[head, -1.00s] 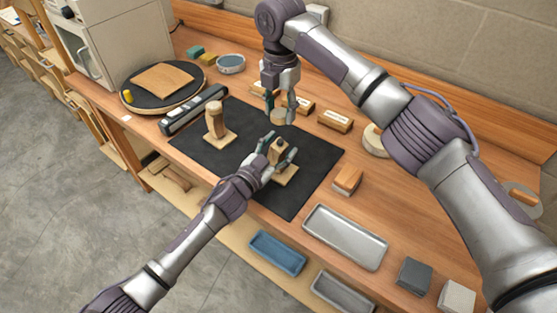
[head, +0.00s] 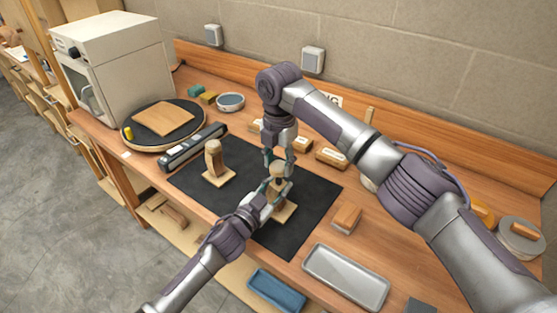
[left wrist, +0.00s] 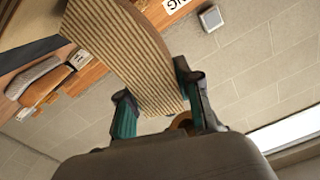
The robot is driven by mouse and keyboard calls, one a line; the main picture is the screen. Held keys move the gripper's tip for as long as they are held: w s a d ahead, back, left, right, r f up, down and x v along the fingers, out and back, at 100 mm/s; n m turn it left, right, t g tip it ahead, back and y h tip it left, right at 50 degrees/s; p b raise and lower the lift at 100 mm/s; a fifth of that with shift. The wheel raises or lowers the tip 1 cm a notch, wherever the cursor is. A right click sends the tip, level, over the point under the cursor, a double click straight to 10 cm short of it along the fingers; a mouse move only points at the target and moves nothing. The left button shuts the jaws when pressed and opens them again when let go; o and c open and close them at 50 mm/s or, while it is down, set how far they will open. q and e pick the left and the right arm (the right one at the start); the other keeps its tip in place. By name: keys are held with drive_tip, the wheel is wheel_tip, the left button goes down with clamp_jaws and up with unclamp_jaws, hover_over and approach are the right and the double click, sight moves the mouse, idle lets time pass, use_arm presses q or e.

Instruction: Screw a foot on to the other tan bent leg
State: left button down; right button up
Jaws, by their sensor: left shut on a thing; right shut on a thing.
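One tan bent leg (head: 277,188) stands upright on a square base (head: 284,213) on the black mat (head: 305,222). My left gripper (head: 270,190) is shut on this leg. In the left wrist view the layered leg (left wrist: 125,55) lies between the green fingertips of the left gripper (left wrist: 158,98). My right gripper (head: 279,160) points down from above and is shut on a round tan foot (head: 278,169) at the leg's top. Fingers hide whether the foot touches the leg. The other tan bent leg (head: 214,160) stands to the left on its own base, with a rounded top.
A long dark tool (head: 193,148) lies along the mat's left edge. A round dark turntable (head: 137,140) holds a flat board. Labelled wooden blocks (head: 331,158) stand behind the mat. A metal tray (head: 345,277) and a small block (head: 346,219) lie to the right.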

drive_tip(key=shift+f, duration=0.35)
drive_tip(key=shift+f, duration=0.9)
drive_tip(key=shift+f, duration=0.55)
idle(0.4)
